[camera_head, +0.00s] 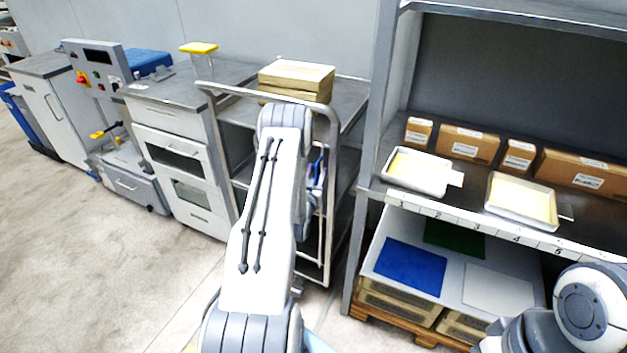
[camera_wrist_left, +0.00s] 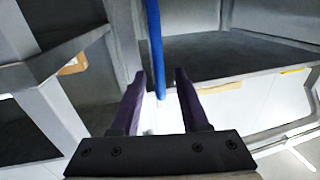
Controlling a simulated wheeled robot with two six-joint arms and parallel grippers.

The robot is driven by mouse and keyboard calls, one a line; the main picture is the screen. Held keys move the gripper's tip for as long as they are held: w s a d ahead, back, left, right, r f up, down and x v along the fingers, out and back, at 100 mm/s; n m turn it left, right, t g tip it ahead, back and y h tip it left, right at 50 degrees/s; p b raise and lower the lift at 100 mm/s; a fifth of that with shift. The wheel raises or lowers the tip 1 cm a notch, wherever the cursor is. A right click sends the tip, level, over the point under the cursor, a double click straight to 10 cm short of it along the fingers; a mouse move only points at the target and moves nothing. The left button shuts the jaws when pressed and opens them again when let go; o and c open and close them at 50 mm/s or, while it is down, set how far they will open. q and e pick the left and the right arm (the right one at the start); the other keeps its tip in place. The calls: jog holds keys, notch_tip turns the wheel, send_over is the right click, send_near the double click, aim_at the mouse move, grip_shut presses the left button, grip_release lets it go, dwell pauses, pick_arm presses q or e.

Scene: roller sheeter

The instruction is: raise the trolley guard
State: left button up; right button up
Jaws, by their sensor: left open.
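The trolley (camera_head: 330,200) is a grey tubular frame with shelves, standing between the white cabinet and the tall rack. My left arm reaches over its front and hides much of it. A blue bar, which looks like the guard (camera_wrist_left: 154,40), runs down from the top of the left wrist view. Its lower end lies between the dark purple fingers of my left gripper (camera_wrist_left: 160,76), which are open. I cannot tell whether either finger touches the bar. In the head view, only small blue parts show beside my left arm. My right gripper is out of view.
Wooden boxes (camera_head: 296,77) sit on the trolley's top. The rack (camera_head: 366,170) at right holds pale trays and cartons, with crates below. A white cabinet (camera_head: 165,125) stands close at left. Floor (camera_head: 90,250) at front left is clear.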

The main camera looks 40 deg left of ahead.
pick_arm(q)
jog(key=b+v, duration=0.1)
jog(key=v, duration=0.8)
jog(key=shift+s+b, duration=0.25)
jog(key=shift+b, duration=0.15)
jog(key=shift+d+r, duration=0.1)
jog(key=w+d+r+m+g+h, duration=0.1)
jog(key=w+d+m+h, duration=0.1)
jog(key=w+d+h, duration=0.3)
jog(key=w+d+r+m+g, duration=0.2)
jog(key=w+d, duration=0.1)
jog(key=d, duration=0.5)
jog(key=s+d+r+m+g+h+p, duration=0.1)
jog(key=s+d+r+m+g+h, duration=0.15)
jog(key=d, duration=1.05)
jog(key=s+d+r+m+g+h, duration=0.1)
jog(key=s+d+r+m+g, duration=0.15)
jog(key=s+d, duration=0.45)
jog(key=s+d+r+m+g+h, duration=0.1)
jog(key=s+d+r+g, duration=0.3)
jog(key=s, duration=0.5)
jog(key=s+d+r+m+g+p, duration=0.1)
jog(key=s+g, duration=0.3)
jog(key=s, duration=1.1)
jog(key=shift+s+d+r+m+y, duration=0.25)
jog(key=shift+d+r+m+y, duration=0.3)
jog(key=shift+r, duration=0.2)
